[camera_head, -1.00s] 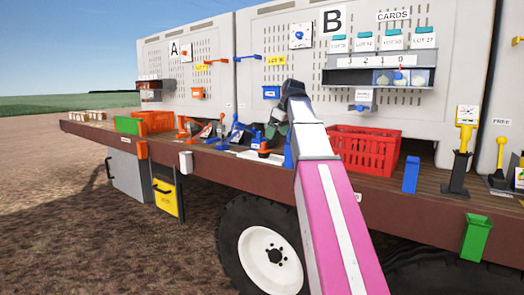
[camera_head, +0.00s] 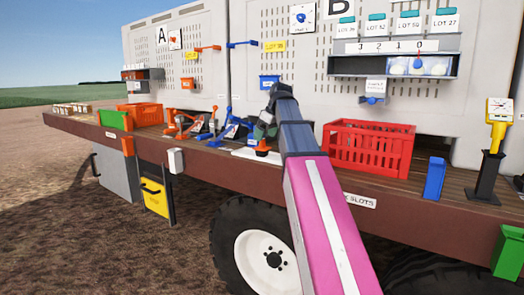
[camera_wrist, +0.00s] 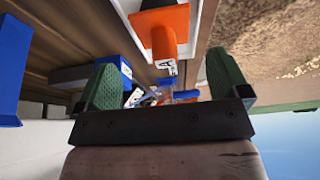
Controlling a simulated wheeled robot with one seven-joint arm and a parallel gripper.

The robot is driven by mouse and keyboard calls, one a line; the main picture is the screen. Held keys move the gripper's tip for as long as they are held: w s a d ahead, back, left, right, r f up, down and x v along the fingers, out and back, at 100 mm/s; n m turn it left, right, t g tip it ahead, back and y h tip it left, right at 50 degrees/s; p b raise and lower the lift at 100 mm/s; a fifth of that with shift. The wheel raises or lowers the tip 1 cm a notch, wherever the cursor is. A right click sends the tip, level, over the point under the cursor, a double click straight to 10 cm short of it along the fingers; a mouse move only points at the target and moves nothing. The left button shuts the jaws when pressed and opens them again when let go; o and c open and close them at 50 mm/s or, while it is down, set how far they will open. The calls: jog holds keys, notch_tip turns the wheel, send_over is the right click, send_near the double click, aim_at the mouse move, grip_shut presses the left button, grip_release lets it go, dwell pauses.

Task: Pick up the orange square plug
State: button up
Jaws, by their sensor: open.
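An orange piece with a square block and a wider flange shows in the wrist view (camera_wrist: 165,35), on a white tray (camera_wrist: 196,22). A small label marked A is at its near end. In the head view the orange piece (camera_head: 263,150) stands on the white tray at the deck's front edge, partly hidden by my arm. My gripper (camera_head: 268,122) is just above and behind it in this view. In the wrist view my gripper (camera_wrist: 165,78) has its two green fingers wide apart, with nothing held between them. The orange piece lies beyond the fingertips, roughly centred.
A red crate (camera_head: 368,148) stands right of my arm, with a blue box (camera_head: 434,178) at the front edge further right. Blue and orange levers (camera_head: 232,130) stand left of the gripper. The panel wall (camera_head: 225,95) rises behind the deck.

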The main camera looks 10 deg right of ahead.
aim_at(261, 144)
jog(key=shift+a+x, duration=0.2)
jog(key=shift+x, duration=2.55)
jog(key=shift+s+r, duration=0.1)
jog(key=shift+s, duration=0.05)
jog(key=c, duration=1)
jog(key=shift+r, duration=0.15)
